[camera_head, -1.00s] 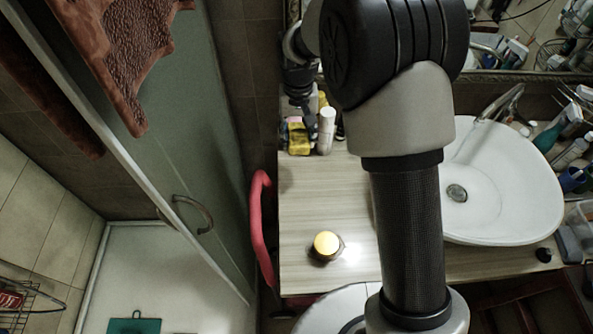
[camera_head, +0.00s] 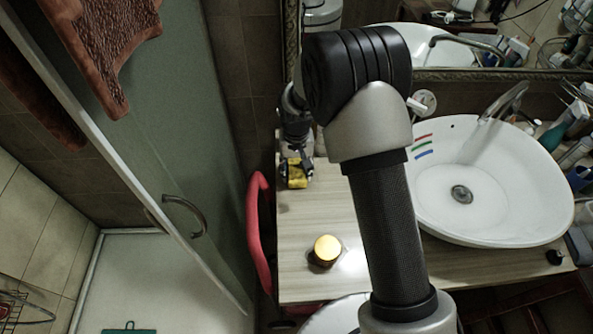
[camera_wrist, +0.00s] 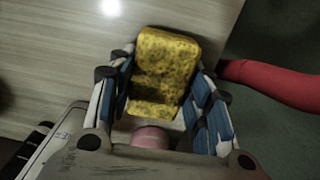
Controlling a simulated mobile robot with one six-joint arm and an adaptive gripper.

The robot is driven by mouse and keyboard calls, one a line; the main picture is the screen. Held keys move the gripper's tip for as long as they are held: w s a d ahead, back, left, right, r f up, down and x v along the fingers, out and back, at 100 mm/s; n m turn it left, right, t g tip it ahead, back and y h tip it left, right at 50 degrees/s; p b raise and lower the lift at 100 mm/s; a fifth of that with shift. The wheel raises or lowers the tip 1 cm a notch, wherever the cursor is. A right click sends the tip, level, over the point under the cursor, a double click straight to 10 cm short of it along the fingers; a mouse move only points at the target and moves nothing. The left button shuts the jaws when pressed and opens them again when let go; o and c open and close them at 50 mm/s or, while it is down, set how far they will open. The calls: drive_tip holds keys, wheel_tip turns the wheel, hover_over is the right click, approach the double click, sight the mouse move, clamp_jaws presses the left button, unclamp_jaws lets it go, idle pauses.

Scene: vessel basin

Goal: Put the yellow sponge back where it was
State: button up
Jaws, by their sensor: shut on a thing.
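The yellow sponge (camera_wrist: 165,60) is between the blue-padded fingers of my gripper (camera_wrist: 163,88) in the wrist view, held on both sides. A pale wood countertop lies beneath it. In the head view the sponge (camera_head: 298,173) shows at my gripper (camera_head: 297,160), over the far left part of the countertop (camera_head: 300,225). I cannot tell whether the sponge touches the counter. My arm hides part of the counter behind the gripper.
A white sink (camera_head: 480,215) with a tap (camera_head: 503,100) is to the right. A red curved bar (camera_head: 257,230) runs along the counter's left edge. The counter between sponge and jar is clear.

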drive_tip(key=shift+f, duration=0.1)
drive_tip(key=o, duration=1)
